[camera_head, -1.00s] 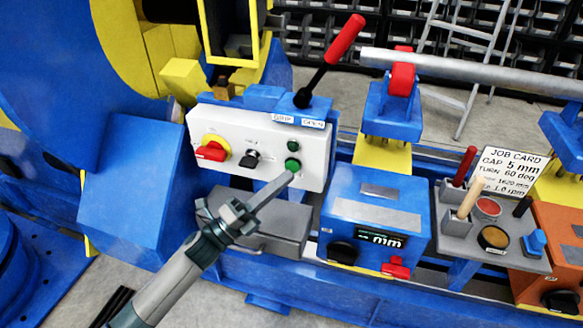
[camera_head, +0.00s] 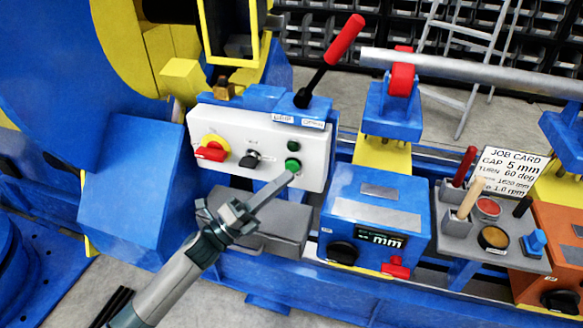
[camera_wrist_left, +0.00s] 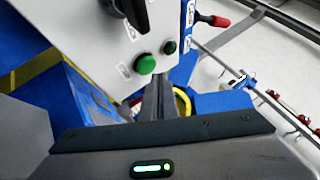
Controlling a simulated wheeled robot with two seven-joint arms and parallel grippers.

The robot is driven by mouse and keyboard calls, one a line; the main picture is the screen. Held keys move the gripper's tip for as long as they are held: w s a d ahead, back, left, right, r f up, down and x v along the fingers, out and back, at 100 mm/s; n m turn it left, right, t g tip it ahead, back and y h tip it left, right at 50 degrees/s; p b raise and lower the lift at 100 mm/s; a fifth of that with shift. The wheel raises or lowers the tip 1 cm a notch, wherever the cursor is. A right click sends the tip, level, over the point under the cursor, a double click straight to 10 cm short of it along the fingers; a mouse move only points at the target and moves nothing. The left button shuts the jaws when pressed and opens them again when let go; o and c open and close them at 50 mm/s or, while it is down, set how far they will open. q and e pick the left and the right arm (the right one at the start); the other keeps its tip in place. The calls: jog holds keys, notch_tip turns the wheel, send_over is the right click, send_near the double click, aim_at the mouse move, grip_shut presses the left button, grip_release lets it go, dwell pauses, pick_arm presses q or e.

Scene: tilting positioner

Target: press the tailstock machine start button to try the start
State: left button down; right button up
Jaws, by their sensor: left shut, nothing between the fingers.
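The white control panel (camera_head: 310,177) faces me on the blue machine in the head view. It carries a large green button (camera_head: 292,164) with a smaller dark green one (camera_head: 293,146) above it. In the left wrist view the large green button (camera_wrist_left: 145,64) stands out from the panel, and the dark green one (camera_wrist_left: 169,47) is beside it. My left gripper (camera_head: 288,176) is shut and empty. Its tips are at the lower edge of the large green button; I cannot tell whether they touch it. My right gripper is not in view.
The panel also has a red-on-yellow switch (camera_head: 212,148) and a black knob (camera_head: 250,159). A red-handled lever (camera_head: 343,40) rises above it. A blue box with a display (camera_head: 380,238) stands to the right, near a grey tray (camera_head: 520,262) and a job card (camera_head: 510,171).

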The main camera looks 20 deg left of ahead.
pick_arm(q)
jog(key=shift+w, duration=0.2)
dwell(0.4)
jog(key=shift+w, duration=0.25)
dwell(0.5)
jog(key=shift+w, duration=0.4)
dwell(0.4)
jog(key=shift+s, duration=0.85)
dwell(0.3)
jog(key=shift+s+a+p, duration=0.1)
jog(key=shift+s+p, duration=0.5)
jog(key=shift+s, duration=1.95)
